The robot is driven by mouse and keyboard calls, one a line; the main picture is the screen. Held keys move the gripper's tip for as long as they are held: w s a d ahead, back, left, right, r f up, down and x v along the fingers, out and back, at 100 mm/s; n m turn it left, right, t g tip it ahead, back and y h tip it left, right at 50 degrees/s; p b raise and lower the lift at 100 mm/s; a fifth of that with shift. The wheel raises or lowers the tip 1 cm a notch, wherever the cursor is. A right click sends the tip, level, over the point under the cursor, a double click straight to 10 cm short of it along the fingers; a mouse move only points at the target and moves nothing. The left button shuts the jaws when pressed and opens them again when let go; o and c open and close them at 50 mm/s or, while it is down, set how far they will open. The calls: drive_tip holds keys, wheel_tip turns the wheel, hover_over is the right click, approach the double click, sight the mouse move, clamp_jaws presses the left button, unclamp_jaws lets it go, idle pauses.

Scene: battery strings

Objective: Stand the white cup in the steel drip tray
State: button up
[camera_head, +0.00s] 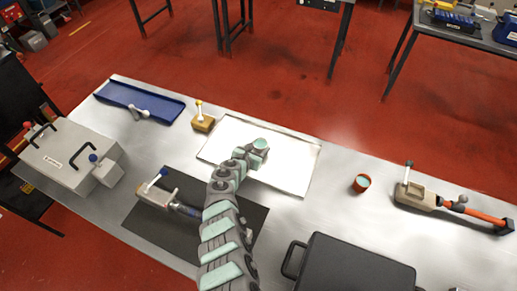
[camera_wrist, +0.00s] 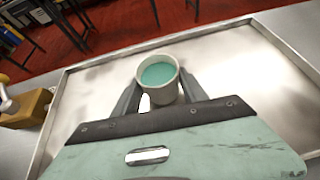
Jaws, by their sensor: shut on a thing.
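The white cup (camera_wrist: 160,92) stands upright between the two fingers of my gripper (camera_wrist: 159,96) in the wrist view, with a pale rim and teal inside. My gripper is shut on it. In the head view the cup (camera_head: 261,144) shows at the end of my arm, within the outline of the steel drip tray (camera_head: 290,176). The tray is a shallow, shiny rectangle with a low rim, and it also fills much of the wrist view (camera_wrist: 95,93). I cannot tell whether the cup's base touches the tray; the gripper hides part of it.
A yellow-brown block with a handle (camera_head: 203,122) stands just left of the tray. A terracotta cup (camera_head: 361,183) with teal inside stands to its right. A blue tray (camera_head: 140,102) lies far left, a black case (camera_head: 355,265) in front. The drip tray's right part is clear.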

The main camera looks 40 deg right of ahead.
drive_tip(key=shift+f, duration=0.2)
drive_tip(key=o, duration=1.5)
drive_tip(key=shift+c, duration=0.2)
drive_tip(key=shift+r, duration=0.25)
drive_tip(key=shift+s+a+r+p, duration=0.1)
drive_tip(key=shift+a+r+p, duration=0.3)
drive_tip(key=shift+p, duration=0.3)
drive_tip(key=p+v, duration=0.6)
drive_tip(key=v, duration=0.3)
drive_tip(key=shift+a, duration=0.2)
drive_tip(key=shift+p+v, duration=0.55)
drive_tip(key=shift+v, duration=0.2)
drive_tip(key=shift+s, duration=0.15)
